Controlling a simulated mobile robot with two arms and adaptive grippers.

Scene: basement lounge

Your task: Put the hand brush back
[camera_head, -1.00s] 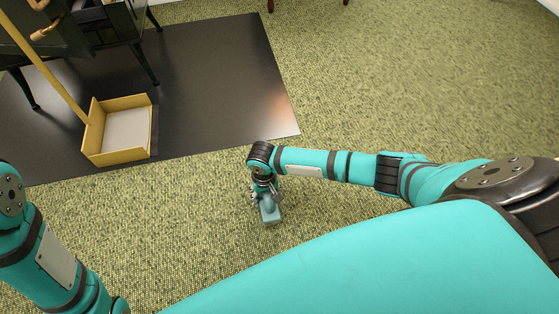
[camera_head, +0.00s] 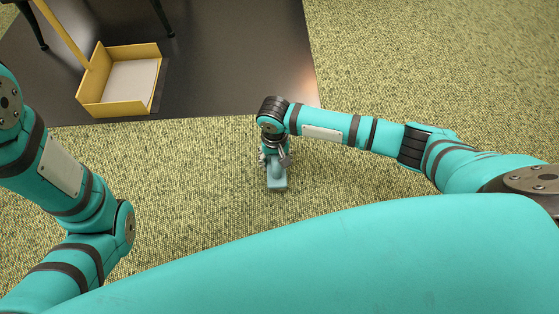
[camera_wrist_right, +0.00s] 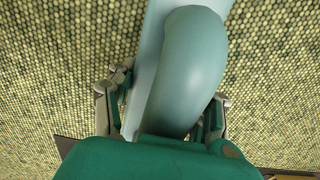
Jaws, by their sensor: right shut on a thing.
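The hand brush (camera_head: 278,181) is pale blue-grey and is held by my right gripper (camera_head: 273,160) over the green carpet, in the middle of the head view. In the right wrist view the brush (camera_wrist_right: 190,70) fills the middle, with its rounded handle between the fingers of the right gripper (camera_wrist_right: 163,112), which is shut on it. The height of the brush above the carpet is hard to tell. My left arm shows at the left edge of the head view, but its gripper is out of the picture.
A yellow long-handled dustpan (camera_head: 122,105) with a pale inside stands on a dark floor plate (camera_head: 230,60) at the upper left. Dark furniture legs (camera_head: 162,17) stand on the plate behind it. The green carpet (camera_head: 430,60) is clear to the right.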

